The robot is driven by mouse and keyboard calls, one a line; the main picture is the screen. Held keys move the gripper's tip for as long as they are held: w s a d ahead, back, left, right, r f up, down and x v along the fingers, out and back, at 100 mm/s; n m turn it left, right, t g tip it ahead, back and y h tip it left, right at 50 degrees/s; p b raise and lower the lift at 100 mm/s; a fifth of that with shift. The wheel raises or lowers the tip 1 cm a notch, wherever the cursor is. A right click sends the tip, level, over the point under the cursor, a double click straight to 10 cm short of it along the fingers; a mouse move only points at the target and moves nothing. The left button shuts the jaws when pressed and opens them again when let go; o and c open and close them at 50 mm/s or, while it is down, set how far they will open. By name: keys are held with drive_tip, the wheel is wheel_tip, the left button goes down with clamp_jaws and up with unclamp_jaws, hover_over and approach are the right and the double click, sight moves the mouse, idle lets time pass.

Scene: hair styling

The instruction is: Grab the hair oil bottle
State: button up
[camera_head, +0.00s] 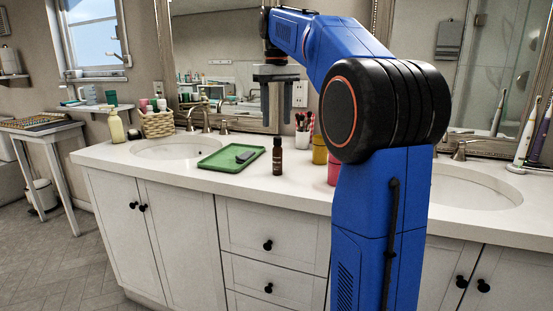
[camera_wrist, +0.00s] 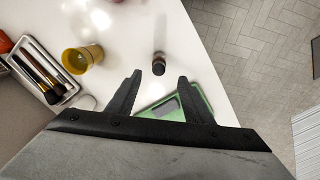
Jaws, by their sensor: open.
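The hair oil bottle, a small dark brown bottle (camera_head: 277,160) with a black cap, stands upright on the white counter, just right of a green tray. In the wrist view the bottle (camera_wrist: 159,62) shows from above, just beyond and between my fingertips. My gripper (camera_head: 276,122) hangs pointing down above the counter, higher than the bottle and apart from it. It is open, with nothing between its fingers (camera_wrist: 160,76).
The green tray (camera_head: 217,164) holds a dark flat object (camera_head: 245,157). A yellow cup (camera_head: 319,154) and a pink item (camera_head: 333,173) stand right of the bottle, with a brush holder (camera_head: 302,139) behind. The sink (camera_head: 175,149) is left. The counter's front edge is close.

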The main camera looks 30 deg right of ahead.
sight(278, 145)
wheel_tip(278, 145, down, 12)
drive_tip(key=shift+s+d+r, duration=0.1)
drive_tip(key=shift+r, duration=0.1)
idle(0.4)
drive_tip(key=shift+c, duration=0.4)
drive_tip(key=c, duration=1.1)
drive_tip(key=shift+r, duration=0.15)
